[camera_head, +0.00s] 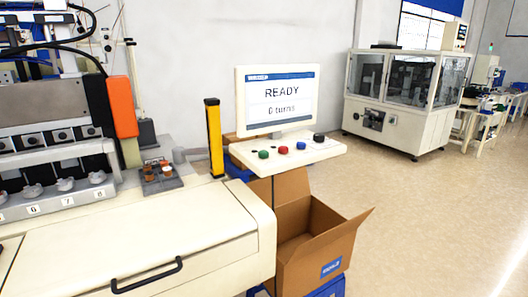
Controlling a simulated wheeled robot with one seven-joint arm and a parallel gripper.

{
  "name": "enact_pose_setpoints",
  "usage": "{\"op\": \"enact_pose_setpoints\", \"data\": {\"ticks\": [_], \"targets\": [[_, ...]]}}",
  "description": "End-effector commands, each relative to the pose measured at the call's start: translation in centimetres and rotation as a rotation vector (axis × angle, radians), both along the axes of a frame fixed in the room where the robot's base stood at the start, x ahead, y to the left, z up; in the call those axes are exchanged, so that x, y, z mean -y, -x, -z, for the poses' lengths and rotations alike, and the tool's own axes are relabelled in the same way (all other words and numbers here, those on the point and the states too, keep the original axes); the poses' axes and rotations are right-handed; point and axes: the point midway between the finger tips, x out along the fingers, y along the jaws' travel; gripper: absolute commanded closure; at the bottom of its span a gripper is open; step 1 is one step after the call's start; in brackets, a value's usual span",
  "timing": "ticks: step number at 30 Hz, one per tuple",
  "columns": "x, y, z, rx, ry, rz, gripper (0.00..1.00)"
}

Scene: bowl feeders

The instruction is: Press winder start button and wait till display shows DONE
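The winder's display (279,100) stands on a white panel in the middle of the head view. It reads "READY" with "0 turns" below. I cannot read any labels that tell which is the start button. The winder (110,235) fills the left side, with numbered stations. My gripper is not in view.
A yellow and black post (213,138) stands left of the display. An open cardboard box (325,237) sits below the button panel, its flap sticking out to the right. A white enclosed machine (405,98) stands further back. The floor (430,220) at the right is clear.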

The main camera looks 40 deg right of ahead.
Motion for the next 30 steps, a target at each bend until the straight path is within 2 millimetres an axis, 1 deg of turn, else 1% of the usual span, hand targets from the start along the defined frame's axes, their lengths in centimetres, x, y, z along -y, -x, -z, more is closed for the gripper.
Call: {"op": "enact_pose_setpoints", "data": {"ticks": [1, 2, 18, 30], "targets": [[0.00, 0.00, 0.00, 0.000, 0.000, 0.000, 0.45], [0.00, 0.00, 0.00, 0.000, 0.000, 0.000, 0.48], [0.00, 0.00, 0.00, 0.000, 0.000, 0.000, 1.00], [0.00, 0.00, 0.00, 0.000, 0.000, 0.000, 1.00]]}}
